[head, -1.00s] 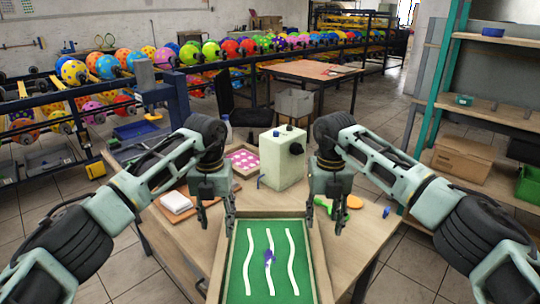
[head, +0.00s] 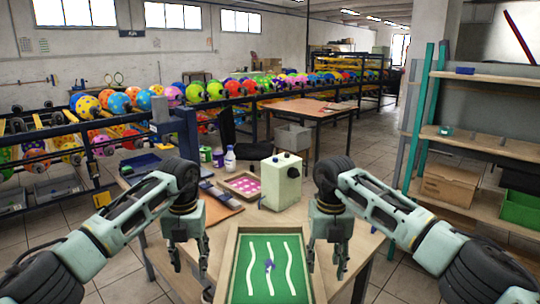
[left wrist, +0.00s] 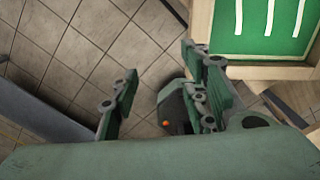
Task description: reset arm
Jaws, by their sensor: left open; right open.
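My left gripper (head: 188,258) is open and empty, pointing down to the left of the green board. It also shows in the left wrist view (left wrist: 160,100), with its fingers apart over the tiled floor. My right gripper (head: 325,262) is open and empty, pointing down near the right side of the board. The green board with white wavy lines (head: 252,268) lies in a wooden frame at the table's front. Part of the board (left wrist: 248,44) shows at the upper right of the left wrist view.
A pale green box device (head: 280,182) stands on the wooden table behind the board, beside a pink-dotted tray (head: 243,184). A white bottle (head: 230,160) stands farther back. A shelf (head: 480,145) stands at right.

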